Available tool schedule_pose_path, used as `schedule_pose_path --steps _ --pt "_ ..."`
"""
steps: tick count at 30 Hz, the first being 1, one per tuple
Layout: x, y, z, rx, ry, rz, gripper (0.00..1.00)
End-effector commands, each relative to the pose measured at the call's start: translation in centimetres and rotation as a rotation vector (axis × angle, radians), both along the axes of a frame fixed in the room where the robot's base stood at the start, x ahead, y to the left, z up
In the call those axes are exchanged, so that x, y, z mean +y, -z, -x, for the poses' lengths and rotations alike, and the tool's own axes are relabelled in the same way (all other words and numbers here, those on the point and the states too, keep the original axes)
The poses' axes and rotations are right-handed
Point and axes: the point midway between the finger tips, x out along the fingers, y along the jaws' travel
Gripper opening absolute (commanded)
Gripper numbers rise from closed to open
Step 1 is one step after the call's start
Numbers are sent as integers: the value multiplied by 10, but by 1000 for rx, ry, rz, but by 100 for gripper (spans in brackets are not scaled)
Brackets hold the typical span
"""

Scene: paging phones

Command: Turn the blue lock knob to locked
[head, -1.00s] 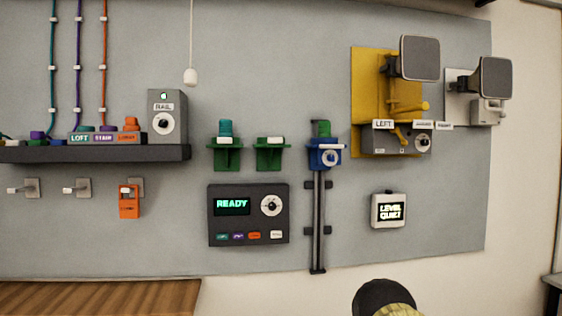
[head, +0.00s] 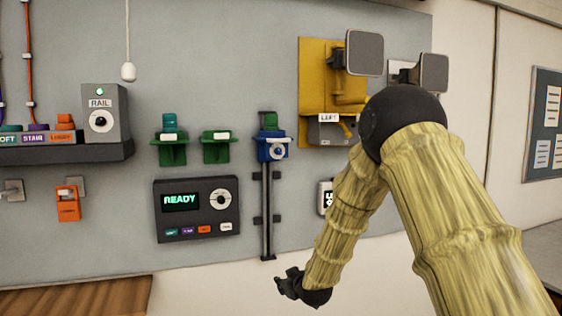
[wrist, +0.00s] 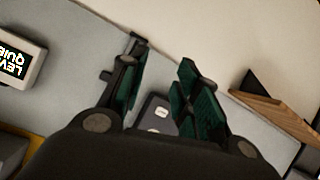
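A blue block (head: 268,143) sits near the top of a dark vertical rail on the grey wall panel. On its front is a round pale knob (head: 278,152) with a dark centre; which way it points is too small to tell. A green piece (head: 270,121) stands at the top of the blue block. My gripper (head: 287,282) is low in the head view, below the rail's foot and well apart from the knob. In the wrist view, the gripper's two green-padded fingers (wrist: 161,55) are spread apart with nothing between them. The blue block is not visible there.
Two green brackets (head: 170,150) are left of the rail, above a dark READY panel (head: 190,226). A yellow board (head: 318,70) and grey LEFT box (head: 325,131) are to the right. My arm partly hides a small display (head: 324,197). A wooden surface (head: 85,297) is lower left.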

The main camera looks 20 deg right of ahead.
Motion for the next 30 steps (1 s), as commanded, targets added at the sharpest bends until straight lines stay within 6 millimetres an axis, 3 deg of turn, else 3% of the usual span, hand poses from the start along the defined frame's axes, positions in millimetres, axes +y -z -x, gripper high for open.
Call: schedule_pose_path --steps 1,6,9,12,15,18,23,30 --pt "-5 -55 -20 -67 -5 16 32" --pt "-22 -205 -62 -254 -22 77 32" --pt "-30 -278 -73 -341 -25 109 32" --pt "-36 -334 -78 -406 -27 135 32" --pt "-40 -369 -79 -447 -27 150 32" --pt "-43 -386 -80 -467 -26 159 32" --pt "-43 -392 -88 -473 -26 162 32" --pt "-41 -392 -115 -471 -26 161 32"
